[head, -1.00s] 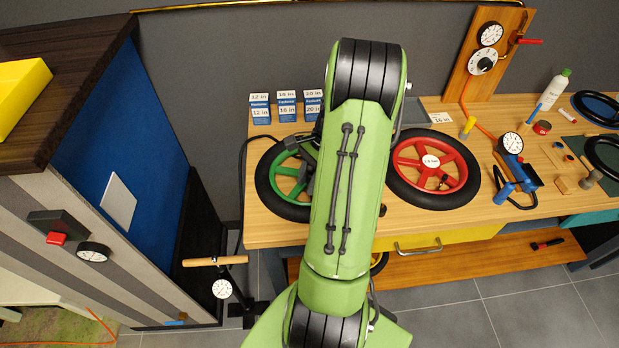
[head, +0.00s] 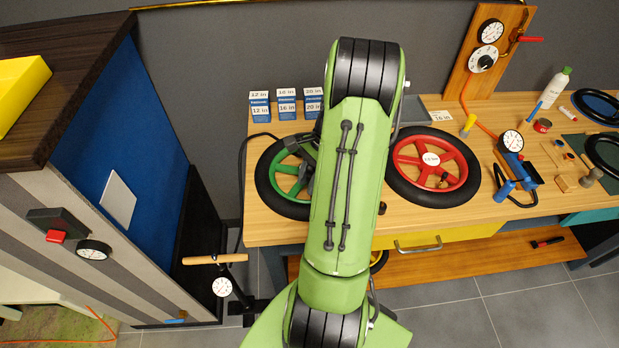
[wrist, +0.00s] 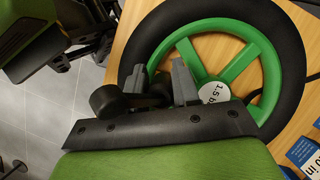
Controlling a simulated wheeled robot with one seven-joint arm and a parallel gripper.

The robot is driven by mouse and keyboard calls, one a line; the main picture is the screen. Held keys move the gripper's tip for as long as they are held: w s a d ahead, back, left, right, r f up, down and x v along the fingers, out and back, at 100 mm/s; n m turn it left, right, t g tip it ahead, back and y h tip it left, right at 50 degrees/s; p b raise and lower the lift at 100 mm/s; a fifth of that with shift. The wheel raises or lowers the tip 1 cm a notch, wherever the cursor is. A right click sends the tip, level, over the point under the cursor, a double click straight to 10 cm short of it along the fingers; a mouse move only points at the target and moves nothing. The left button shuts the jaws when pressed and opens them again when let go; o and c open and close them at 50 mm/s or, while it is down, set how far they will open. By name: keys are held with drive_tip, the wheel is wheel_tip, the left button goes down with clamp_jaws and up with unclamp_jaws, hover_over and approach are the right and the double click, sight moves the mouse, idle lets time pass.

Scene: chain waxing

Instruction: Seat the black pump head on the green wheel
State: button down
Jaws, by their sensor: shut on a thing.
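The green wheel (head: 285,180), a black tyre with green spokes, lies flat on the left of the bench. It also shows in the wrist view (wrist: 238,68), with a white round "1.5 b" label at its hub. My gripper (wrist: 158,82) is over the wheel beside the hub, its grey fingers shut on the black pump head (wrist: 109,99). The pump head is mostly hidden between and beside the fingers, and I cannot tell whether it touches the wheel. In the head view my arm covers most of the gripper. A black hose (head: 243,165) runs from the floor pump to the wheel.
The floor pump (head: 217,261) with a wooden handle and gauge stands left of the bench. A red wheel (head: 433,167) lies right of my arm. Blue-and-white boxes (head: 286,105) stand behind the green wheel. A blue-sided cabinet (head: 110,170) is at the left.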

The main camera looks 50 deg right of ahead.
drive_tip(key=shift+f+b, duration=0.3)
drive_tip(key=shift+f, duration=0.3)
drive_tip(key=c, duration=0.8)
unclamp_jaws()
drive_tip(key=shift+o, duration=0.2)
drive_tip(key=shift+r, duration=0.1)
drive_tip(key=p+v, duration=0.4)
drive_tip(key=v, duration=1.1)
drive_tip(key=shift+r, duration=0.3)
